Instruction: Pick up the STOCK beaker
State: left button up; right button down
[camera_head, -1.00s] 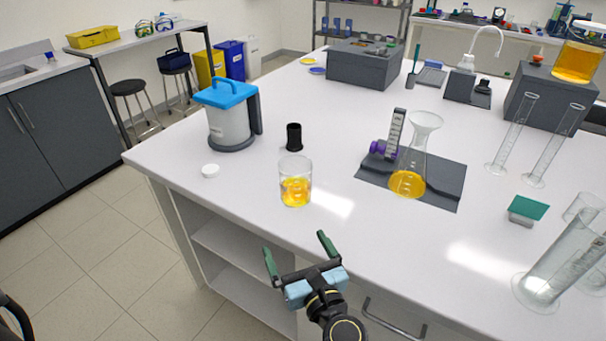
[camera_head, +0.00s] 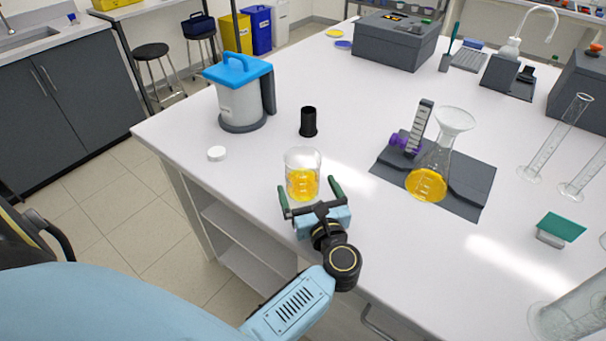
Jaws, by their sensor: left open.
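A clear glass beaker with yellow-orange liquid (camera_head: 302,172) stands upright on the white bench near its front edge. No label is readable on it, so I cannot tell from lettering that it is the STOCK beaker. My left gripper (camera_head: 309,193) is open, its two green-tipped fingers at the beaker's near side. One finger is at the lower left and the other at the lower right of the glass. I cannot tell whether they touch it. The beaker still rests on the bench. My right gripper is not in view.
A blue-lidded grey container (camera_head: 243,98), a black cylinder (camera_head: 308,122) and a white cap (camera_head: 217,153) stand near the beaker. To the right, a flask with yellow liquid (camera_head: 427,182) stands on a dark mat (camera_head: 465,207). Glass cylinders stand farther right.

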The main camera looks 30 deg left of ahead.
aim_at(298, 163)
pick_arm(q)
jog(key=shift+p+x, duration=0.6)
jog(key=shift+x, duration=2.15)
jog(key=shift+r, duration=0.15)
jog(key=c, duration=1.3)
